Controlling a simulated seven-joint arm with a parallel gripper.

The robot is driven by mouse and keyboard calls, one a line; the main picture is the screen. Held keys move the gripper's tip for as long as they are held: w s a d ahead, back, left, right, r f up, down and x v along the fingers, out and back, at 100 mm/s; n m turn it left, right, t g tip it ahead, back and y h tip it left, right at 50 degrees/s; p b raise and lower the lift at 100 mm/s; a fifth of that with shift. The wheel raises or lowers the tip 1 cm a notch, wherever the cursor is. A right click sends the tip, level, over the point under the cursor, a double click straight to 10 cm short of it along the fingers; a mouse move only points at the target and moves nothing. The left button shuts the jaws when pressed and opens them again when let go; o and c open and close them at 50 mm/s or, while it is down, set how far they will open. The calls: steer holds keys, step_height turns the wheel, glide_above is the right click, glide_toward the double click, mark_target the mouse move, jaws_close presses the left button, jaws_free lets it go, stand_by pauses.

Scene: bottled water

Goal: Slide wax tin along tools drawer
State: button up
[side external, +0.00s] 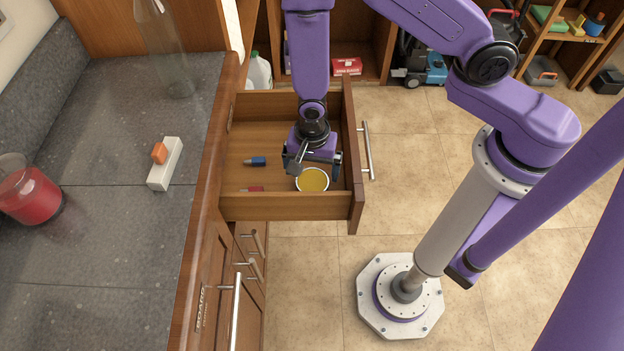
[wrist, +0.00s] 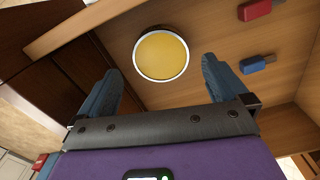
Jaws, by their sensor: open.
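The wax tin (side external: 312,180) is a round metal tin with a yellow-amber top. It sits on the floor of the open wooden tools drawer (side external: 285,207), near the drawer's front right corner in the side external view. My gripper (side external: 313,172) is inside the drawer just behind the tin, pointing down. In the wrist view the tin (wrist: 161,54) lies beyond and between the two spread fingers (wrist: 160,85), with a gap to each. My gripper is open and empty. Whether the fingertips touch the drawer floor is hard to tell.
A blue object (side external: 256,161) and a red one (side external: 252,189) lie on the drawer floor to the left of the tin. The drawer walls close in around my gripper. A grey counter (side external: 100,240) stands to the left, with a white block and red jar.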

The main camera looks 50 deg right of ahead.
mark_target(312, 184)
steer(key=shift+f, duration=2.8)
steer(key=shift+w, duration=0.1)
steer(key=c, duration=0.9)
